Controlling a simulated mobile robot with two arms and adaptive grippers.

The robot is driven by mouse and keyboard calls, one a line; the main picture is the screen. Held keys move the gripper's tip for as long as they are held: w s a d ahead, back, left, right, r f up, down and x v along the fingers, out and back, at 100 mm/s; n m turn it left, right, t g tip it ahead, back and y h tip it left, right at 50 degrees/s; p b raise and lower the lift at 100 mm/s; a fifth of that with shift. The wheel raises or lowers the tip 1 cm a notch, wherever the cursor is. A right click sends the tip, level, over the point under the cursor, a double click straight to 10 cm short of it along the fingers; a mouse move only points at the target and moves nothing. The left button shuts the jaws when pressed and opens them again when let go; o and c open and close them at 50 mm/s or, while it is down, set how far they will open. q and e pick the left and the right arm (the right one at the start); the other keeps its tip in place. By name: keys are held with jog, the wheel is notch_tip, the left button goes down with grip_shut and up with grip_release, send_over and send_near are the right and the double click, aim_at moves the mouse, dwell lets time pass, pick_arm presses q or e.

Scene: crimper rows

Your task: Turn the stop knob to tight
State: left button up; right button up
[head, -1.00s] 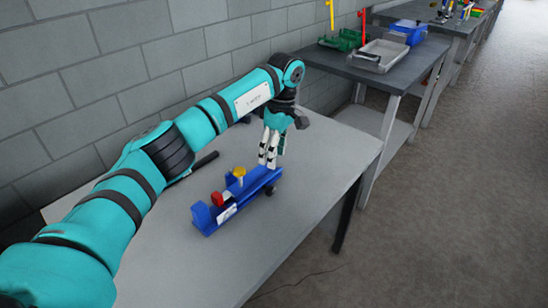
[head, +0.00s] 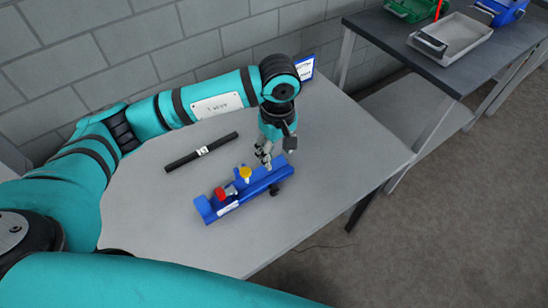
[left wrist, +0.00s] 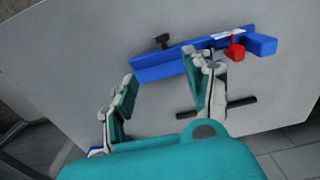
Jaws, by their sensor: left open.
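A blue fixture (head: 258,183) lies on the grey table; it also shows in the left wrist view (left wrist: 262,45). The red knob (left wrist: 235,50) and black knob (left wrist: 163,41) show in the left wrist view; the yellow one seems hidden behind a finger. I cannot tell which knob is the stop knob. My left gripper (head: 263,159) is open and empty, over the fixture's back edge, right of the yellow knob. My right gripper is not in view.
A black bar with a white label (head: 202,151) lies on the table behind the fixture. A blue-framed sign (head: 305,68) stands at the wall. A grey tray (head: 452,44) sits on the neighbouring bench. The table's front right (head: 330,190) is clear.

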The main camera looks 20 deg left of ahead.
aim_at(275, 189)
pick_arm(q)
jog(key=f+p, duration=0.1)
jog(key=f, duration=0.4)
jog(key=s+f+p, duration=0.1)
jog(key=f, duration=0.4)
jog(key=f+p, duration=0.1)
jog(key=f, duration=0.4)
jog(key=shift+s+f, duration=0.15)
jog(key=shift+s, duration=0.05)
jog(key=shift+f, duration=0.7)
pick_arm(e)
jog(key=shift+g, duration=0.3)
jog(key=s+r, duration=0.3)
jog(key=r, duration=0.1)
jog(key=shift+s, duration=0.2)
pick_arm(q)
jog(key=shift+c, duration=0.4)
